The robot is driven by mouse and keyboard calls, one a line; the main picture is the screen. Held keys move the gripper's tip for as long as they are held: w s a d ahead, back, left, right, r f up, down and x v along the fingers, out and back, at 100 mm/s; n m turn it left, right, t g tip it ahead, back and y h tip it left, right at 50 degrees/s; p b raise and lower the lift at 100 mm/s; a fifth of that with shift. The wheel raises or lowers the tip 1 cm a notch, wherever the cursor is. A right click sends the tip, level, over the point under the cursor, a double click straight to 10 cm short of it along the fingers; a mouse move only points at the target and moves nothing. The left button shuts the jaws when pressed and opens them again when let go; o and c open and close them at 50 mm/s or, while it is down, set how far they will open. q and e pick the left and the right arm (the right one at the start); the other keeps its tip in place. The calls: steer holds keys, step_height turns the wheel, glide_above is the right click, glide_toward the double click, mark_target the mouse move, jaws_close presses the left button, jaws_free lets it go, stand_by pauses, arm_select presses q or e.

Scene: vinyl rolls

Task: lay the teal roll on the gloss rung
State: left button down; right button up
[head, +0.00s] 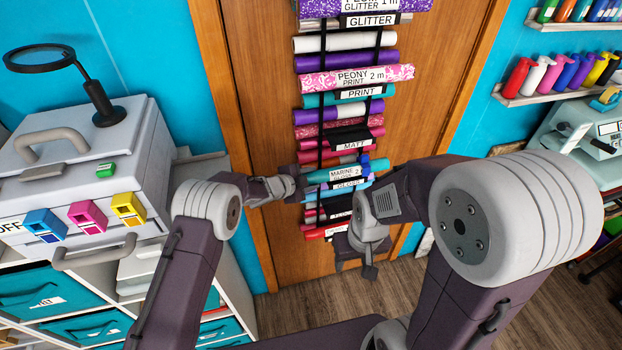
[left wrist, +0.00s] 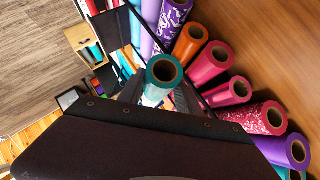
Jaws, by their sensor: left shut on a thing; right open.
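The teal roll (head: 318,178), with a "MARINE GLOSS 2 m" label, lies nearly level just above the black GLOSS rung label (head: 348,185) in the head view. I cannot tell whether it touches the rung. Its open end (left wrist: 164,72) faces the left wrist view, above my dark gripper body. My left gripper (head: 300,186) is shut on the roll at its left end; the fingertips are largely hidden. My right gripper (head: 356,262) is open and empty, low in front of the door, below the GLOSS rung.
The rack hangs on a brown door (head: 270,120) with several rolls on GLITTER, PRINT (head: 358,93) and MATT (head: 345,142) rungs. Red rolls (head: 325,231) sit below GLOSS. A grey case with a magnifier (head: 75,150) stands left. Bottle shelves (head: 560,85) are at right.

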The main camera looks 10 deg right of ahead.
arm_select(q)
steer(key=shift+f, duration=0.25)
steer(key=c, duration=0.7)
jaws_free()
steer(key=shift+c, duration=0.2)
steer(key=shift+s+a+r+b, duration=0.1)
steer(key=shift+s+a+b, duration=0.15)
steer(key=shift+b, duration=0.35)
steer(key=s+a+r+b, duration=0.1)
steer(key=s+a+b, duration=0.4)
steer(key=s+a, duration=0.3)
steer(key=a, duration=0.3)
steer(key=shift+s+r, duration=0.2)
steer(key=shift+s, duration=0.05)
